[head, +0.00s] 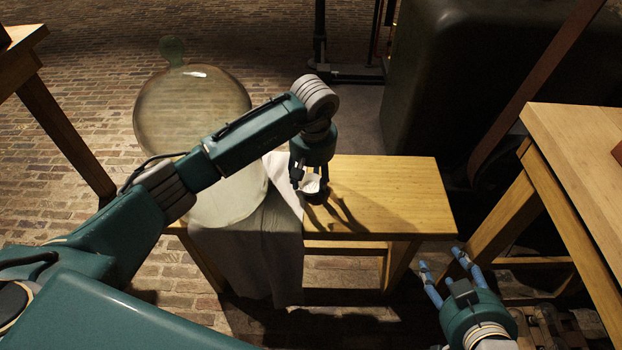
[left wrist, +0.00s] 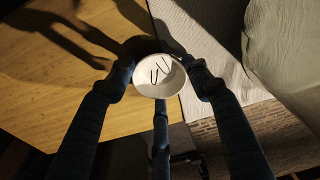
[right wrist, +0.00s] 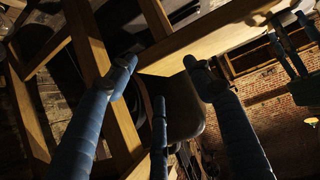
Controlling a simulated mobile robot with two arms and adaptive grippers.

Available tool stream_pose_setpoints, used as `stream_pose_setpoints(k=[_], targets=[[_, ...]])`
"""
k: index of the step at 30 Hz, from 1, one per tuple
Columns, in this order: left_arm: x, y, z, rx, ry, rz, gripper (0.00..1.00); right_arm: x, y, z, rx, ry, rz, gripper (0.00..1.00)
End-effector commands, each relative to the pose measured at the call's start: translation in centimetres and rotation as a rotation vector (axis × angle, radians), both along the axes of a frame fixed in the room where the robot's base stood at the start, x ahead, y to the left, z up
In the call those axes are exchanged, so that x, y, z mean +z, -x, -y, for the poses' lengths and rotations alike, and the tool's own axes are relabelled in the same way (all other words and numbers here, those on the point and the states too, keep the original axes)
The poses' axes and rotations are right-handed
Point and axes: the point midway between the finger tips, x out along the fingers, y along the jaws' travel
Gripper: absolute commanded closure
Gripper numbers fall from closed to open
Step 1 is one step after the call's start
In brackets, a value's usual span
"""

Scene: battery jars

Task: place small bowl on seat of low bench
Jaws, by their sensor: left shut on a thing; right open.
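The small bowl (head: 312,184) is white inside, with thin dark marks in it, and it also shows in the left wrist view (left wrist: 160,76). My left gripper (head: 311,182) is shut on the bowl, with fingers on both sides of it. The low bench (head: 395,190) has a yellow wooden seat, and the bowl is over its middle part. I cannot tell whether the bowl touches the seat; shadows of the gripper fall on the wood beside it. My right gripper (head: 445,271) is open and empty, low beyond the bench's front right corner.
A big glass jar (head: 190,115) stands at the bench's left end, with a grey cloth (head: 262,245) draped there. A wooden table (head: 580,140) is at the right and another (head: 35,80) at the far left. The bench seat's right half is clear.

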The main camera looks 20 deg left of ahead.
Motion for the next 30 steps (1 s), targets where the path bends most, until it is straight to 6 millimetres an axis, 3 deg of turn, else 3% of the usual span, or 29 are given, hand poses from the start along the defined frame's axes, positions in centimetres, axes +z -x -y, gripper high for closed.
stream_pose_setpoints(k=[6, 7, 9, 22, 25, 30], targets=[[-0.3, 0.1, -0.1, 0.000, -0.001, -0.003, 0.77, 0.4, -0.4, -0.2, 0.002, -0.006, 0.024, 0.48], [-0.3, 0.1, -0.1, 0.000, -0.002, -0.003, 0.47, 0.5, -0.5, -0.2, 0.002, -0.007, 0.029, 0.48], [-0.3, 0.1, -0.1, 0.000, -0.002, -0.003, 0.33, 0.6, -0.5, -0.3, 0.003, -0.009, 0.034, 0.48], [0.1, 0.0, 0.0, 0.000, 0.000, -0.001, 0.32, 0.3, -0.2, -0.3, 0.004, -0.004, 0.006, 0.48], [0.7, 0.0, 0.0, 0.000, 0.000, 0.001, 0.32, -0.9, 1.0, 0.3, -0.002, 0.012, -0.062, 0.48], [3.6, 0.2, 0.1, -0.001, -0.001, 0.003, 0.32, -3.2, 4.0, 1.3, -0.013, 0.045, -0.211, 0.48]])
